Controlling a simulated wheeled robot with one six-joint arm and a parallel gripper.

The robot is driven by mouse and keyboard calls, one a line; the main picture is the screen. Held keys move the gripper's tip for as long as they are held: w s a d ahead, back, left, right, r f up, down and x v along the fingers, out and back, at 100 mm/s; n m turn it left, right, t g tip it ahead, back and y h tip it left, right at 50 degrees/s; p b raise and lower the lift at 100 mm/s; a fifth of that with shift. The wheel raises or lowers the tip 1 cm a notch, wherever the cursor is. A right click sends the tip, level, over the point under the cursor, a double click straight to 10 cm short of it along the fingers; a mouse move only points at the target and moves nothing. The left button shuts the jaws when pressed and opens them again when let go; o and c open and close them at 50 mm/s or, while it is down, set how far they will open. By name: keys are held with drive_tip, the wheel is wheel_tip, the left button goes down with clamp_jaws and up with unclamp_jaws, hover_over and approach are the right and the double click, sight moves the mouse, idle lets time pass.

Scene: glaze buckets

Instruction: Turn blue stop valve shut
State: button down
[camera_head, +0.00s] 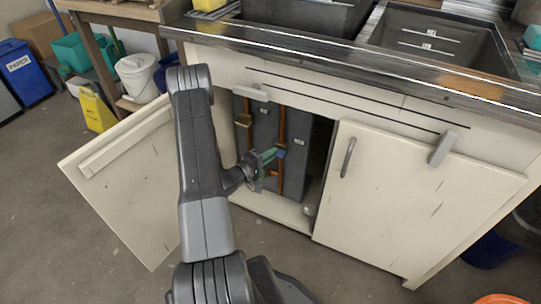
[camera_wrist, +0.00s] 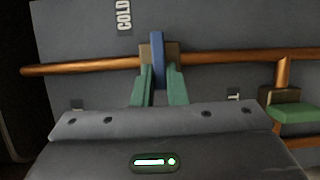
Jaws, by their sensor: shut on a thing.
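The blue stop valve handle (camera_head: 281,153) is inside the open cabinet under the sink, on a vertical copper pipe (camera_head: 281,125). In the wrist view the blue handle (camera_wrist: 158,58) stands crosswise to the copper pipe (camera_wrist: 90,66), in front of a brass-brown valve body. My gripper (camera_head: 271,156) reaches in from the left. Its green fingers (camera_wrist: 160,84) are shut on the handle, one on each side.
The left cabinet door (camera_head: 125,180) is swung open; the right door (camera_head: 415,190) is closed. A second copper pipe (camera_head: 249,145) runs at the left inside.

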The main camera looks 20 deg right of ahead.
drive_tip(key=c, duration=1.5)
unclamp_jaws()
drive_tip(key=shift+o, duration=0.2)
drive_tip(key=shift+a, duration=0.15)
drive_tip(key=p+v, duration=0.2)
drive_tip(key=v, duration=1.1)
drive_tip(key=shift+a, duration=0.25)
drive_tip(key=shift+d, duration=0.15)
drive_tip(key=b+x, duration=0.2)
drive_tip(key=x, duration=1.1)
drive_tip(key=shift+d, duration=0.25)
drive_tip(key=shift+a, duration=0.15)
